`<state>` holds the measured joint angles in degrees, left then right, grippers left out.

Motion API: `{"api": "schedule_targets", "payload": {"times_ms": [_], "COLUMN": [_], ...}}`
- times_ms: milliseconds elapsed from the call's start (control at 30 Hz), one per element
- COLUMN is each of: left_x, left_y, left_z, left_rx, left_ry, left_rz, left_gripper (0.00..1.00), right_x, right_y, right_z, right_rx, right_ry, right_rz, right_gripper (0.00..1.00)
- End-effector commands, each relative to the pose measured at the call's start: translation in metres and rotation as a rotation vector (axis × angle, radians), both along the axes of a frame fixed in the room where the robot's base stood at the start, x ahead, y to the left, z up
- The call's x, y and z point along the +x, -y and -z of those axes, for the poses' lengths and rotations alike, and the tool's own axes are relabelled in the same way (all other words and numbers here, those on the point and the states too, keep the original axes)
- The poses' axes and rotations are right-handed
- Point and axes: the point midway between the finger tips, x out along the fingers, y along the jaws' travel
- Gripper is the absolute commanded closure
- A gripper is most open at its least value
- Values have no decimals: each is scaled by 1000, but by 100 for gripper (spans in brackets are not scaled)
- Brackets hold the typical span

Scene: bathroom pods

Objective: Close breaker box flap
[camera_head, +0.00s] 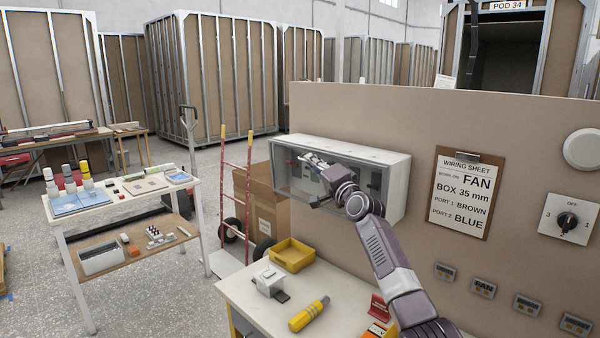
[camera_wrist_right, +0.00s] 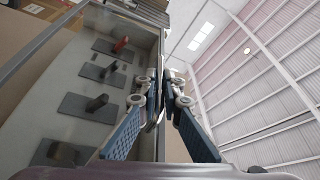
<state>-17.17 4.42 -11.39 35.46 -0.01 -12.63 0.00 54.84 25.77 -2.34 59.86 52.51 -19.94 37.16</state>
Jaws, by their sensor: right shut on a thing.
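The breaker box (camera_head: 398,178) is a pale housing on the beige panel, with a grey-framed, see-through flap (camera_head: 283,177) at its front. I cannot tell whether the flap lies fully flush. My right gripper (camera_head: 313,160) is in front of the box, near its upper part. In the right wrist view, the gripper (camera_wrist_right: 160,95) is shut on what looks like the flap's edge. Several switches, one of them red (camera_wrist_right: 121,45), show on dark plates beside the fingers. The gripper and wrist hide part of the box in the head view. My left gripper is not in view.
A clipboard wiring sheet (camera_head: 461,195) and a rotary switch (camera_head: 568,222) are on the panel to the right. Below is a bench (camera_head: 243,298) with a yellow tray (camera_head: 292,256) and a yellow tool (camera_head: 309,315). A cardboard box (camera_head: 262,205) stands left of the panel.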

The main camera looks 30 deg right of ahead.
Motion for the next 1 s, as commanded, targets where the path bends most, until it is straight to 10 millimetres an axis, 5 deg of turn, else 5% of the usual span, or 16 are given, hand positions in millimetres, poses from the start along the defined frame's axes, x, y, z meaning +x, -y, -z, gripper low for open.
{"api": "schedule_targets", "payload": {"times_ms": [133, 767, 900, 1000], "left_x": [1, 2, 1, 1], "left_y": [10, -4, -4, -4], "left_z": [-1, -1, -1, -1], "left_rx": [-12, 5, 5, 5], "left_ry": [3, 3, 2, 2], "left_rz": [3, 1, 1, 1], "left_gripper": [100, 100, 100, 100], "right_x": [3, 6, 6, 6], "right_y": [9, 17, 17, 17], "right_z": [-4, -6, -6, -5], "right_rx": [54, 96, 96, 95], "right_ry": [-18, -32, -32, -34], "right_rz": [0, 2, 2, 2], "right_gripper": [100, 100, 79, 75]}}
